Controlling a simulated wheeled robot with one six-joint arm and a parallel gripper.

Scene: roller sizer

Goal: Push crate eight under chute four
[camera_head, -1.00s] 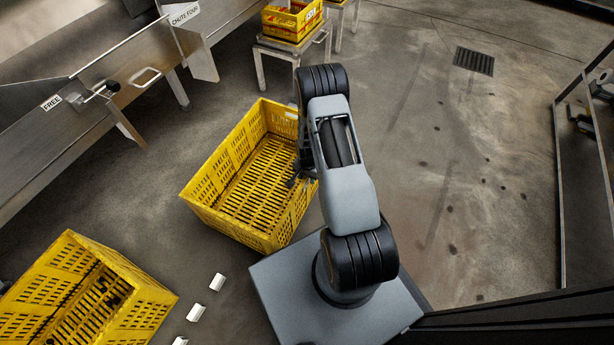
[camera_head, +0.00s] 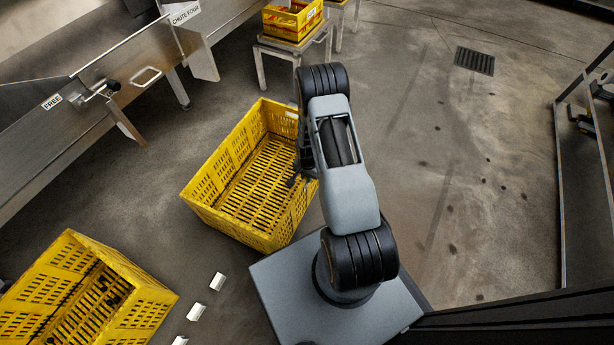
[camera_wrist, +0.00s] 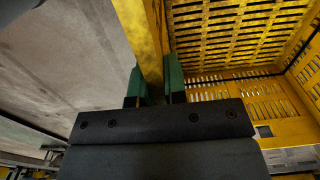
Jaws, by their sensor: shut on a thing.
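A yellow slatted crate (camera_head: 262,180) stands empty on the floor left of my arm. I cannot read a crate number on it. My gripper (camera_head: 298,178) is at its right-hand wall, mostly hidden by my arm. In the wrist view, the green fingers of my gripper (camera_wrist: 155,82) are closed on either side of the yellow crate's rim (camera_wrist: 150,40), with the crate's inside to the right. The chute four sign (camera_head: 184,13) hangs at the upper left, on a steel chute beyond the crate.
A second yellow crate (camera_head: 85,295) stands at the lower left, with small white blocks (camera_head: 217,281) between. A steel trough (camera_head: 100,85) with a FREE label runs along the left. A yellow crate on a stand (camera_head: 292,20) is at the back. Floor at right is clear.

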